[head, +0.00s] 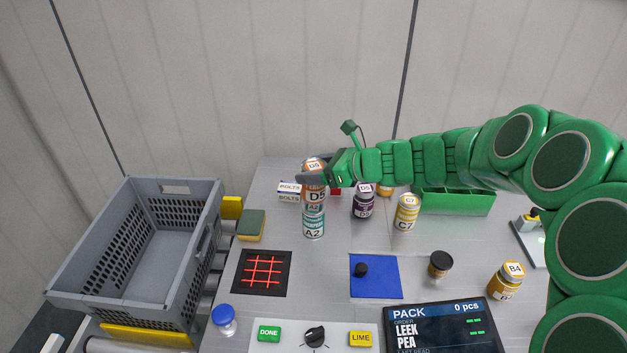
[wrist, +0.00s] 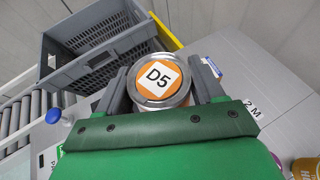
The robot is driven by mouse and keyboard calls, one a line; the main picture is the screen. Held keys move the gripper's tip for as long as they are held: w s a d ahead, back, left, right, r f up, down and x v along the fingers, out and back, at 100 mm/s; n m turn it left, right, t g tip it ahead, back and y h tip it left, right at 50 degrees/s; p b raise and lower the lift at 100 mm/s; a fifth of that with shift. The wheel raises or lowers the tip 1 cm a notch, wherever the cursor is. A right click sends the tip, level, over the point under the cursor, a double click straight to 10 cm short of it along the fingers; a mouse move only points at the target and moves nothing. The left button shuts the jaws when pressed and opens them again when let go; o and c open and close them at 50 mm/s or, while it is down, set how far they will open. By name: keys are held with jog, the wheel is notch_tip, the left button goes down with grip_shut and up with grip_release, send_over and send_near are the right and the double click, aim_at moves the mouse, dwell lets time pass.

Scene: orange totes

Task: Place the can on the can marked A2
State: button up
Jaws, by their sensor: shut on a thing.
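My gripper (head: 318,178) is shut on an orange-and-silver can (head: 313,181), held upright. Its lid label reads D5 in the wrist view (wrist: 158,80), where both fingers (wrist: 160,88) flank its sides. The teal-and-white can marked A2 (head: 313,228) stands upright on the table directly below the held can in the head view. The A2 label on its lid shows under the held can's lower edge, so the two look slightly apart; the exact gap is unclear. In the wrist view the A2 can is hidden.
A purple jar (head: 363,203) and a yellow C7 can (head: 406,214) stand to the right, near a green bin (head: 455,203). A BOLTS box (head: 289,192) and a sponge (head: 251,225) are left. A grey crate (head: 75,262) stands far left. The front holds a B4 can (head: 505,282) and display (head: 440,330).

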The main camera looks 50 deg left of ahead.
jog(key=shift+w+a+f, duration=0.15)
jog(key=shift+a+f, duration=0.1)
jog(key=shift+f, duration=1.75)
jog(key=shift+f, duration=0.1)
jog(key=o, duration=1.3)
jog(key=shift+w+d+r, duration=0.15)
jog(key=shift+r, duration=0.1)
jog(key=v, duration=1.1)
jog(key=shift+w+d, duration=0.1)
jog(key=shift+d, duration=0.15)
